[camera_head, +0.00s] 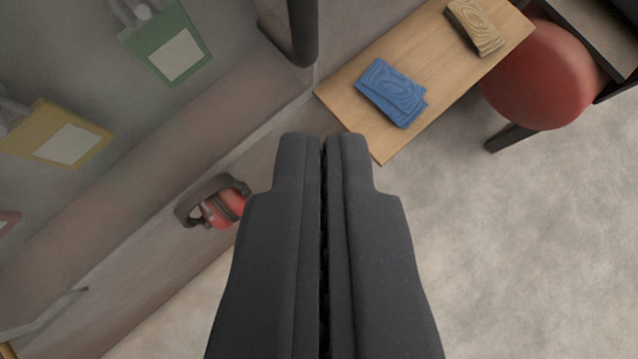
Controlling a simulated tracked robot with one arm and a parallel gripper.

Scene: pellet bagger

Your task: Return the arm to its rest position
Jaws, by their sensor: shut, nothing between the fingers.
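My gripper (324,150) points up from the bottom middle of the head camera view. Its two dark fingers lie side by side, shut, with nothing between them. The fingertips are in front of a wall and pale floor, just below the near end of a wooden board in the picture. They appear apart from everything around. The rest of my arm is out of view, so its overall pose does not show.
A red round seat (540,75) stands at right. Red-and-black earmuffs (222,206) hang at left. Green (160,40) and yellow (55,132) tags show behind a hazy panel. Floor (520,240) looks clear.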

